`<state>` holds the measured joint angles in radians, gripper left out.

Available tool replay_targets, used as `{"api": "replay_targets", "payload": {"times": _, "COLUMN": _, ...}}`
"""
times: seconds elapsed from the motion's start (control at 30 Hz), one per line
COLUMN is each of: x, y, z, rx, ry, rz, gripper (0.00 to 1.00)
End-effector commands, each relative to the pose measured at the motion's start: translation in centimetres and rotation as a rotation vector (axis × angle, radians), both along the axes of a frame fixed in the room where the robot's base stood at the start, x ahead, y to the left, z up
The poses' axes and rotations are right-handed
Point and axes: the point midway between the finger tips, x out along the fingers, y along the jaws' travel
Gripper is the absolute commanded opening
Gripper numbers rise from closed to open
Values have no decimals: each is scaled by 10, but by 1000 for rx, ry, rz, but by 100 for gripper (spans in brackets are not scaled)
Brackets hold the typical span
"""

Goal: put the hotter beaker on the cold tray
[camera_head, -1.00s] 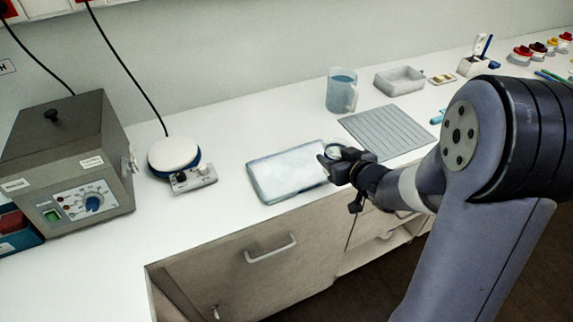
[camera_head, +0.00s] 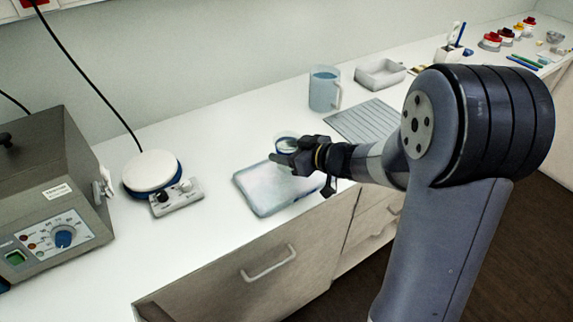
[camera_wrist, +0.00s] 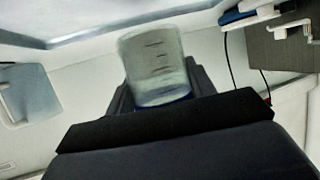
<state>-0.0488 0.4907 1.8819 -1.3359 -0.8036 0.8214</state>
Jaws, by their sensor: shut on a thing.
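My gripper (camera_head: 292,160) is shut on a small clear beaker (camera_head: 287,143), which shows behind the fingers in the head view. In the wrist view the beaker (camera_wrist: 155,62), with dark graduation marks, stands between the jaws of my gripper (camera_wrist: 160,100). The pale, frosty-looking cold tray (camera_head: 262,203) lies on the bench, below and just left of my gripper. The beaker appears over or just behind the tray's far right part. I cannot tell whether its base touches anything. No second small beaker can be made out.
A hotplate (camera_head: 152,171) with a control box stands left of the tray, beside a grey water bath (camera_head: 48,195). A blue-tinted jug (camera_head: 323,90), a grooved drain mat (camera_head: 366,121) and a grey basin (camera_head: 380,73) stand behind and right. The bench between hotplate and tray is clear.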

Motion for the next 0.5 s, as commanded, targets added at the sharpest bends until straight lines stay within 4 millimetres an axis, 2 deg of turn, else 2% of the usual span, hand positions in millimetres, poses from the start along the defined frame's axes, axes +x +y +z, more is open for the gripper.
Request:
{"api": "replay_targets", "payload": {"times": 0.2, "x": 0, "y": 0, "z": -32, "rx": 1, "ry": 3, "rz": 1, "gripper": 26}}
{"api": "replay_targets", "payload": {"times": 0.3, "x": 0, "y": 0, "z": -38, "rx": 0, "ry": 0, "rz": 1, "gripper": 26}}
{"api": "replay_targets", "payload": {"times": 0.5, "x": 0, "y": 0, "z": -37, "rx": -1, "ry": -1, "rz": 0, "gripper": 26}}
